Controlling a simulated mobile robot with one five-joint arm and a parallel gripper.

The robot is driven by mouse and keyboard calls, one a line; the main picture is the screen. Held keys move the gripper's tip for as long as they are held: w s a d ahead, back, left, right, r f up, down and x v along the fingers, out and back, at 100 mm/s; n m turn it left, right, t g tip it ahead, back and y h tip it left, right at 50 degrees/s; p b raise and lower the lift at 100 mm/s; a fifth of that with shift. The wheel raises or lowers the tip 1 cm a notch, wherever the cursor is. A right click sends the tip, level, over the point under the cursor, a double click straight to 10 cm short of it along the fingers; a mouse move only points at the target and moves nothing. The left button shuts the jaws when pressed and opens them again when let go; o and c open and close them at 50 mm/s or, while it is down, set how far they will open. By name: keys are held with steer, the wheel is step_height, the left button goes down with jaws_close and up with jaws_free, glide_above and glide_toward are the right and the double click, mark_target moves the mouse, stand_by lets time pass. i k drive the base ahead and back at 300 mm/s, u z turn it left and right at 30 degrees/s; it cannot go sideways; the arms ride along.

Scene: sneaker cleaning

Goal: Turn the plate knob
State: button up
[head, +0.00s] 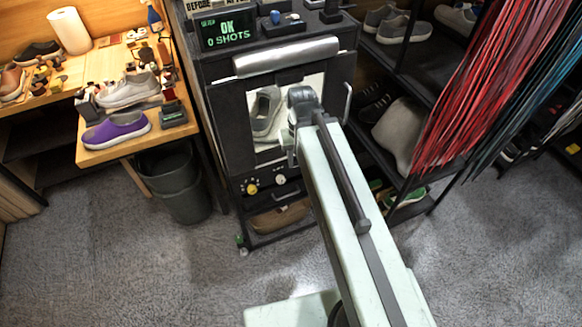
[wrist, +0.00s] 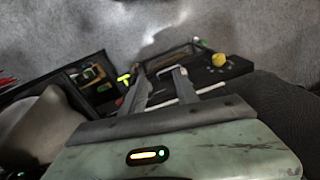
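I cannot tell which is the plate knob. The yellow knob also shows in the wrist view (wrist: 219,59), to the right of my gripper (wrist: 160,74) and apart from it. The two fingers stand apart with nothing visibly held between them. In the head view my arm crosses the cabinet's right side and my gripper is hidden behind it. The darker knob is not clear in the wrist view.
A grey sneaker (head: 265,110) stands in the window. A grey bin (head: 187,190) is left of the cabinet, a shoe rack (head: 405,65) right, with hanging laces (head: 490,95) beyond. The floor in front is mostly clear.

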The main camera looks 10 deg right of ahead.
mark_target(280, 179)
steer(key=u, duration=0.25)
steer(key=k, duration=1.45)
steer(key=u, duration=1.25)
steer(key=i, duration=1)
steer(key=u, duration=0.05)
